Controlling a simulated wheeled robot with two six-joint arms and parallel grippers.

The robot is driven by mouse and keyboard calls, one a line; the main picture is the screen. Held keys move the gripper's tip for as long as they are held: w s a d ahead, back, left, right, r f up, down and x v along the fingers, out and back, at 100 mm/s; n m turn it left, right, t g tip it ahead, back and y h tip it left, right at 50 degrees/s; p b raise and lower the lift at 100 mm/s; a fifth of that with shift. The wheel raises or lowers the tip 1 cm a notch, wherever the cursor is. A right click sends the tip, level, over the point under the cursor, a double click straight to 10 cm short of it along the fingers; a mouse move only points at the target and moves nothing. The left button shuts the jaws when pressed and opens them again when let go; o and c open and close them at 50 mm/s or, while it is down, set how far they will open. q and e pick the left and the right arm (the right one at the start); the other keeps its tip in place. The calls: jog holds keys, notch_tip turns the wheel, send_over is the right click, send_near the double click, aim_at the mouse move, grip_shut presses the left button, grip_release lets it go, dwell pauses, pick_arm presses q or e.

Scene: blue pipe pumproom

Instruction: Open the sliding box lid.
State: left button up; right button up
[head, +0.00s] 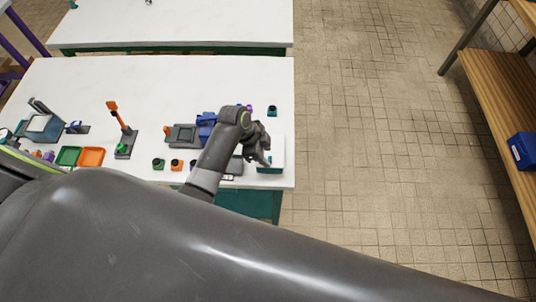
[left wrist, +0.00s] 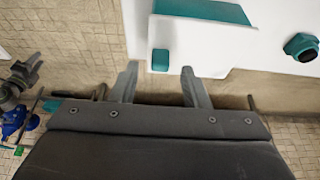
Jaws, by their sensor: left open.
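The sliding box (head: 270,170) stands near the right front corner of the white table; its white top and teal side show beside my gripper in the head view. In the left wrist view a white panel (left wrist: 195,52), which looks like its lid, carries a small teal block (left wrist: 160,61) near its edge and has a teal band (left wrist: 205,10) beyond it. My left gripper (head: 264,160) is open. In the left wrist view its two fingers (left wrist: 158,72) point toward the teal block, which shows between and just beyond the tips. I cannot tell whether they touch it. My right gripper is not in view.
A small teal container with a dark top (head: 272,111) stands behind the box. Orange and green trays (head: 90,156), small pots (head: 177,164) and a grey fixture (head: 181,135) stand to the left. The floor right of the table is clear. A wooden shelf (head: 500,95) stands farther right.

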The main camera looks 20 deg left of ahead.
pick_arm(q)
jog(key=shift+x, duration=1.25)
jog(key=shift+c, duration=0.3)
grip_shut()
